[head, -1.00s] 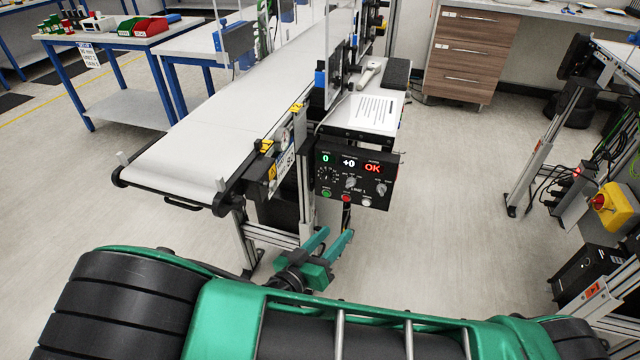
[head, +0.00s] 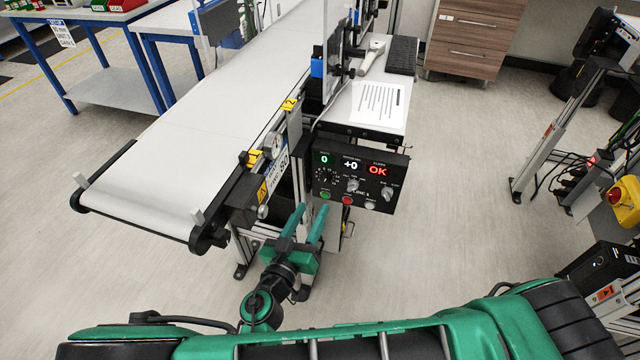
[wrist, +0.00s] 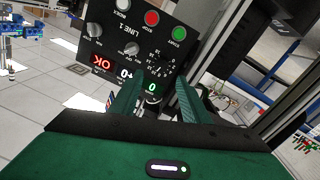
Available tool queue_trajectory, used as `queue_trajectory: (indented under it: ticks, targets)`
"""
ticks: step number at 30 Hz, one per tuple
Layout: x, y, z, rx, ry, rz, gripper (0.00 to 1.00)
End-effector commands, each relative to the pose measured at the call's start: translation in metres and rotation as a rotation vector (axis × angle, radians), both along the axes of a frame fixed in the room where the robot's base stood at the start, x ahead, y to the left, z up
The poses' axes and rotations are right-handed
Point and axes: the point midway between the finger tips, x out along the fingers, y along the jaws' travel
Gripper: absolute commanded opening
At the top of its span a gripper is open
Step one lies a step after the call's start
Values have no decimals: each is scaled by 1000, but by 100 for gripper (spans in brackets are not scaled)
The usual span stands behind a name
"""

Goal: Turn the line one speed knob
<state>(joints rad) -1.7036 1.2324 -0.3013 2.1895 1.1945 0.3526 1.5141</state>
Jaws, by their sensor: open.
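The black control panel (head: 358,181) marked LINE 1 faces me beside the conveyor's near end. Its left dial (head: 326,177), under a green 0 display, has a ring of white numbers. The dark speed knob there is hard to make out; the dial (wrist: 163,67) also shows in the wrist view, with the panel upside down. My gripper (head: 311,210) is open and empty, its two teal fingers pointing up toward the panel's lower left. In the wrist view my fingertips (wrist: 164,78) frame the dial area; I see no clear contact.
Two grey knobs (head: 352,185) (head: 387,194) sit right of the dial. Green, red and white buttons (head: 347,201) line the panel's lower edge. The white belt (head: 180,150) and its frame are close on the left. Floor right of the panel is clear.

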Motion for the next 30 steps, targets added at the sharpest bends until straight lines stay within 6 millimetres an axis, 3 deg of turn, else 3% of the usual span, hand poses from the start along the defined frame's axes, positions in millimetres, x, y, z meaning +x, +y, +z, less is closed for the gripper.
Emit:
queue_trajectory:
  ticks: [15, 29, 30]
  targets:
    - [72, -25, 0, 0, -1, 11, 42]
    - [83, -29, 0, 0, 0, 12, 42]
    - [83, -29, 0, 0, 0, 12, 35]
